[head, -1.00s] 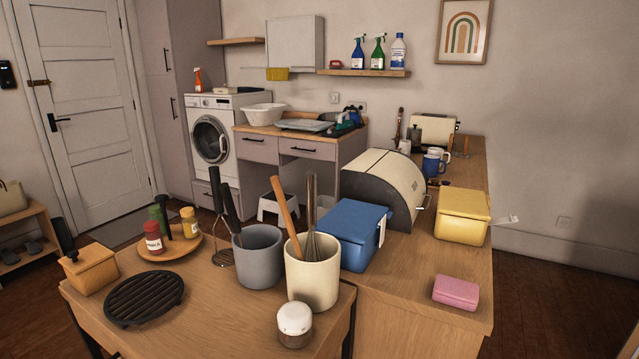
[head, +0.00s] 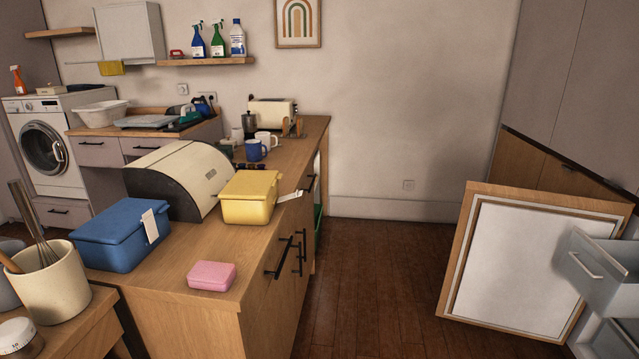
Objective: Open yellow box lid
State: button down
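The yellow box (head: 247,207) stands on the wooden counter (head: 240,262), near its right edge. Its yellow lid (head: 249,184) is on and looks closed. A white tag (head: 290,197) sticks out from the box's right side. My gripper is not in view.
A blue lidded box (head: 118,241), a pink box (head: 212,276) and a cream bread bin (head: 185,180) stand around the yellow box. Black handles (head: 281,258) stick out from the counter's right side. Wooden floor right of the counter is clear up to a leaning framed panel (head: 530,262).

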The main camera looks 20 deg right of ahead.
aim_at(246, 185)
jog(key=i+l+z, duration=0.15)
jog(key=i, duration=0.75)
jog(key=i+l+z, duration=0.2)
jog(key=i, duration=0.7)
